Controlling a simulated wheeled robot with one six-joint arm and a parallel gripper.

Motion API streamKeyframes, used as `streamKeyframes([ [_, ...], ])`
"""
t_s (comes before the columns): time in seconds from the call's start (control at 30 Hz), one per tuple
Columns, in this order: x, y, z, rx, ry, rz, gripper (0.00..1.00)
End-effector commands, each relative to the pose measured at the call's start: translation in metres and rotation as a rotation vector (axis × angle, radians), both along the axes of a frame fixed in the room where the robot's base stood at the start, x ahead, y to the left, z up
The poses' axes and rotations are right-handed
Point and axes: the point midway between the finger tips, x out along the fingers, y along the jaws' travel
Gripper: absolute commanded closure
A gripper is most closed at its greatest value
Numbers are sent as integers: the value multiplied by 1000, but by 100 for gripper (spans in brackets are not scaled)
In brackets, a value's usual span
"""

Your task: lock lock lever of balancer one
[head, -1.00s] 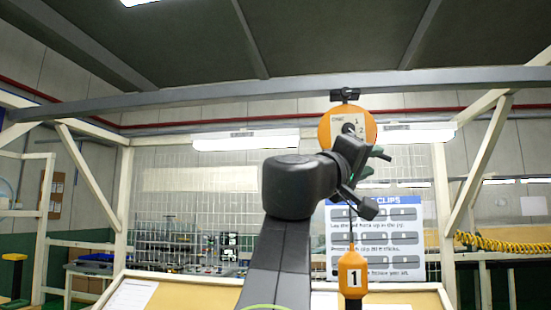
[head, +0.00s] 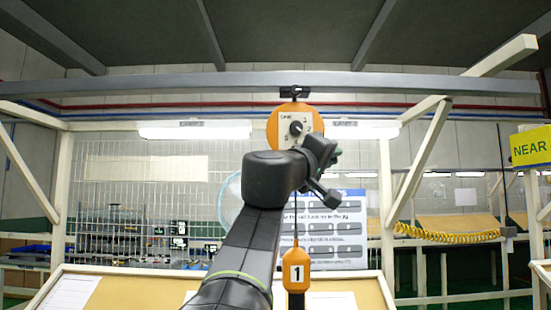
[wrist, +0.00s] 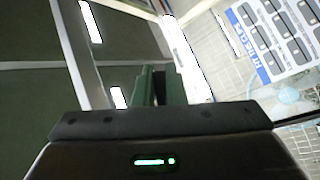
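Balancer one is an orange disc (head: 280,118) with a pale dial face, hanging from the grey overhead rail. Its lock lever appears as a dark knob (head: 296,127) on the face. An orange handle marked 1 (head: 296,272) hangs below it on a cord. My gripper (head: 336,156) is just right of and below the disc in the head view, and my wrist covers the disc's lower part. In the wrist view its green fingers (wrist: 160,86) stand slightly apart with a narrow dark gap. I see nothing held. The balancer is not recognisable in the wrist view.
The grey rail (head: 150,88) runs across above the arm. A clip instruction board (head: 335,230) stands behind the handle. A tan bench panel (head: 125,290) is in front below. A yellow coiled hose (head: 445,234) and a yellow NEAR sign (head: 531,147) are at right.

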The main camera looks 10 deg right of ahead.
Motion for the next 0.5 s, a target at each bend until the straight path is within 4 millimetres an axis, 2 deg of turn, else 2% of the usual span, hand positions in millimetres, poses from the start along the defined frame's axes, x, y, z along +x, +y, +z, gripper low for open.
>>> streamKeyframes([
  [0.27, 0, -1, -4, -20, 6, 0, 100],
  [0.5, 0, -1, -4, -114, 26, 0, 100],
])
